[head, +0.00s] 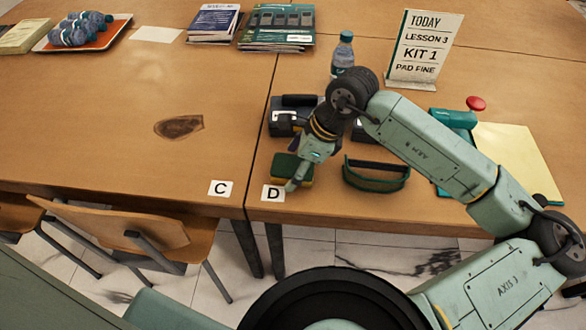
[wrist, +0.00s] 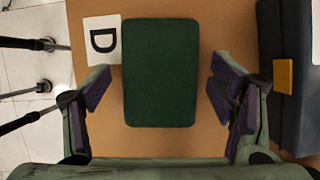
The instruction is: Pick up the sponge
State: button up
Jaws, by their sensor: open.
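The sponge (head: 284,168) lies on the table near the front edge, just behind the D label; it has a green top and a yellowish side. In the wrist view the green sponge (wrist: 160,73) lies flat below my gripper, between the lines of the two fingers and a little ahead of them. My gripper (wrist: 162,100) is open and empty, its purple pads apart on either side of the sponge's near end with gaps on both sides. In the head view my gripper (head: 296,182) partly covers the sponge.
The D label (wrist: 102,40) lies beside the sponge. A dark case (wrist: 290,70) with a yellow latch is close on the right. In the head view, a green-framed object (head: 376,176), a bottle (head: 343,52) and a sign (head: 424,48) stand around my arm. The left table is mostly clear.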

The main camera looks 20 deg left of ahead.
jog(key=shift+f+b, duration=0.15)
jog(key=shift+b, duration=0.15)
jog(key=shift+c, duration=0.2)
jog(key=c, duration=0.8)
